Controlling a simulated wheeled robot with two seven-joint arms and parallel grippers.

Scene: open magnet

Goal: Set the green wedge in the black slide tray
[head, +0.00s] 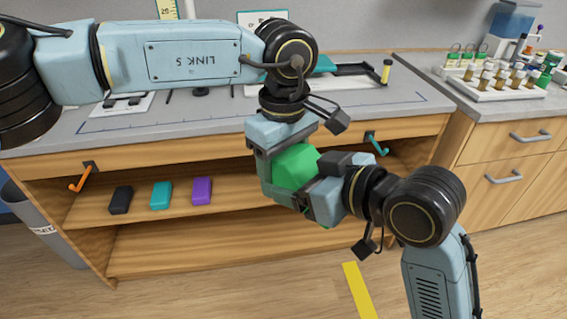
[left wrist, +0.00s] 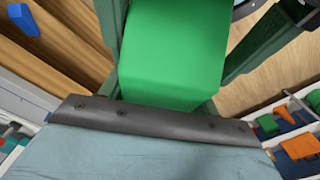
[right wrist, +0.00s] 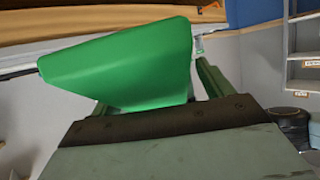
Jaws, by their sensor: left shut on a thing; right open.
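The green wedge (head: 295,168) is up in front of the bench, between my two grippers. My left gripper (head: 286,160) comes down from above and is shut on it. The wedge fills the space between the fingers in the left wrist view (left wrist: 172,50). My right gripper (head: 318,185) is open close beside the wedge, reaching in from the right. In the right wrist view the wedge (right wrist: 130,65) shows a slanted face just ahead of the palm; contact there cannot be told. A black tray-like frame (head: 368,73) lies on the bench, partly hidden by my left arm; I cannot confirm it is the slide tray.
Black (head: 121,200), teal (head: 161,196) and purple (head: 202,191) blocks sit on the shelf under the bench. Orange (head: 80,180) and teal (head: 377,143) hooks stick out from the bench front. A rack of vials (head: 490,88) stands at right.

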